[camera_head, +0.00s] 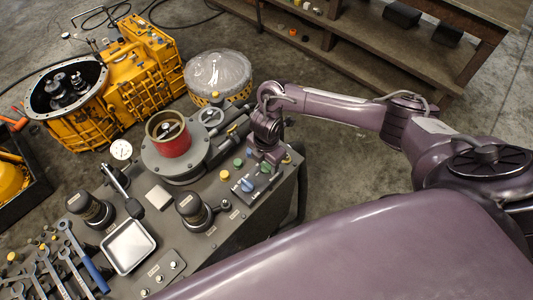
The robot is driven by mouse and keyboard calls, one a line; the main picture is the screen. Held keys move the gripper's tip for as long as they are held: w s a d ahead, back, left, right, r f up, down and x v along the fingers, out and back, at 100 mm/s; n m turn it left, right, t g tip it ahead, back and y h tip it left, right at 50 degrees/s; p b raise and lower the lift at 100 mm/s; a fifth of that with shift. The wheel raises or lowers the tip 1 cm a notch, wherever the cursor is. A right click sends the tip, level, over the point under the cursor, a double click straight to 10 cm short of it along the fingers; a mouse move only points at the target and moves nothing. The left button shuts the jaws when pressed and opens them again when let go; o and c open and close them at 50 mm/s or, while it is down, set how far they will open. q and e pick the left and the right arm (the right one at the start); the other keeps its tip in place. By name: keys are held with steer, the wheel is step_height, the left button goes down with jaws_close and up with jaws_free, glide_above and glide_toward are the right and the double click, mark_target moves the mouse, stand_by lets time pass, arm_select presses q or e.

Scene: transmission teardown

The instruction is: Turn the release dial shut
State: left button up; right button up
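My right gripper (275,157) points down at the right edge of the grey workbench (215,240), beside a small panel of controls. It hides part of that panel, and its fingers are too small to tell open from shut. The panel has blue knobs (247,186), a green knob (238,162) and a yellow knob (224,175). I cannot tell which one is the release dial or how it is turned. My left gripper is not in view.
A red cylinder (172,146) stands on a round grey fixture left of my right gripper. A metal tray (128,262), black cylinders (192,208) and wrenches (70,275) crowd the bench. A yellow transmission housing (90,112) stands behind.

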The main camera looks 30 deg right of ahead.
mark_target(266, 164)
steer(key=shift+o, duration=1)
steer(key=shift+r, duration=0.15)
step_height(266, 164, up, 6)
steer(key=shift+w+f, duration=0.1)
steer(key=shift+f, duration=0.05)
steer(key=shift+r, duration=0.9)
